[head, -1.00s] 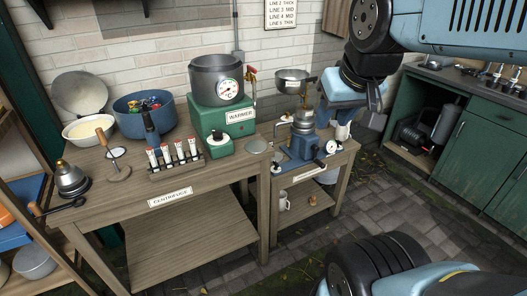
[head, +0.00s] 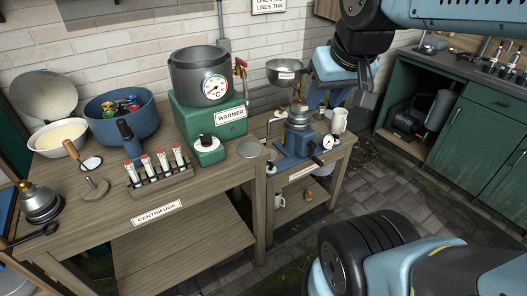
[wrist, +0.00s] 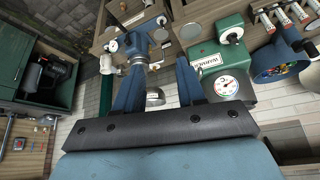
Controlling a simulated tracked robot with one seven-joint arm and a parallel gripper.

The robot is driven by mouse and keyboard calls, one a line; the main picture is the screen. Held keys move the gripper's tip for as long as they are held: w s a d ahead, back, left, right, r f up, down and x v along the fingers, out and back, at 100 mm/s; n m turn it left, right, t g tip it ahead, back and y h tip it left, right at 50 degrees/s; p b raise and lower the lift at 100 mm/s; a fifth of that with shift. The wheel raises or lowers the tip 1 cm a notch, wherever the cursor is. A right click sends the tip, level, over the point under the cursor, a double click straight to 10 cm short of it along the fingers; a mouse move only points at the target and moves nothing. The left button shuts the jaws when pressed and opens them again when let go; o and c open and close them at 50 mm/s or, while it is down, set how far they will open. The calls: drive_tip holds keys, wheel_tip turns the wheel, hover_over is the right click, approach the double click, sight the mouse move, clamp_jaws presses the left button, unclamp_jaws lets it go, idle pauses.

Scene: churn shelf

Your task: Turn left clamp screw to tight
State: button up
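A blue machine (head: 297,140) with a metal bowl (head: 287,71) above it and a round white dial (head: 328,141) stands on the lower small table (head: 322,166). It also shows upper left of centre in the wrist view, with its dial (wrist: 113,46). The left clamp screw is too small to tell apart on the machine. My gripper (wrist: 160,64) is open, its two blue fingers apart with nothing held between them. In the head view it hangs just right of the bowl, above and behind the machine, partly hidden by its own palm.
A green warmer (head: 210,112) with a dark pot (head: 203,75) stands left of the machine on the higher bench (head: 152,235). A blue bowl (head: 100,108) and test tube rack (head: 160,181) are further left. A white mug (head: 340,121) stands close right of the machine. Green cabinets (head: 475,140) are at right.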

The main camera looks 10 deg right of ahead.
drive_tip(key=shift+d, duration=0.1)
drive_tip(key=n+g, duration=0.3)
drive_tip(key=g, duration=0.3)
hover_over(270, 163)
wheel_tip(270, 163, down, 34)
wheel_tip(270, 163, down, 15)
drive_tip(key=shift+w+d+r, duration=0.1)
drive_tip(key=shift+r, duration=0.1)
clamp_jaws()
